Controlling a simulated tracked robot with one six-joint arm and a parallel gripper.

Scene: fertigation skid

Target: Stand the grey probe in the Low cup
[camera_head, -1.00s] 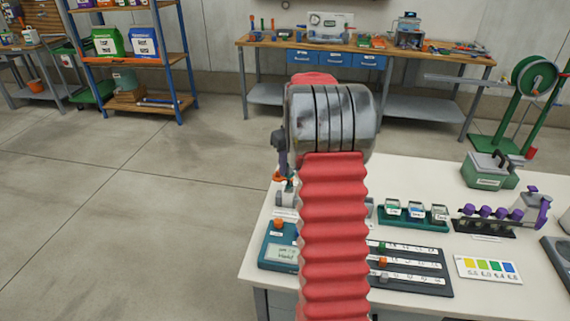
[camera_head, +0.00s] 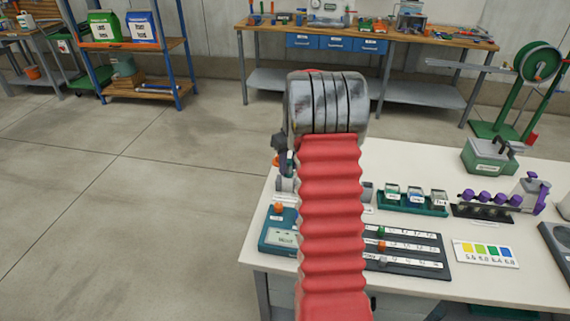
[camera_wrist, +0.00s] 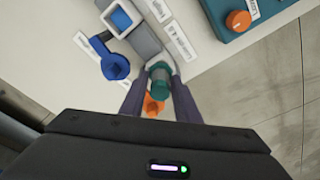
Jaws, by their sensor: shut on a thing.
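No plainly grey probe can be made out. A teal tray (camera_head: 405,206) with three labelled cups stands on the white table in the head view. The labels are too small to tell which is Low. My red-sleeved arm hides most of my gripper in the head view.
On the table are a teal meter (camera_head: 280,238), a black slider board (camera_head: 415,262), a colour card (camera_head: 485,254) and a purple-capped rack (camera_head: 482,211).

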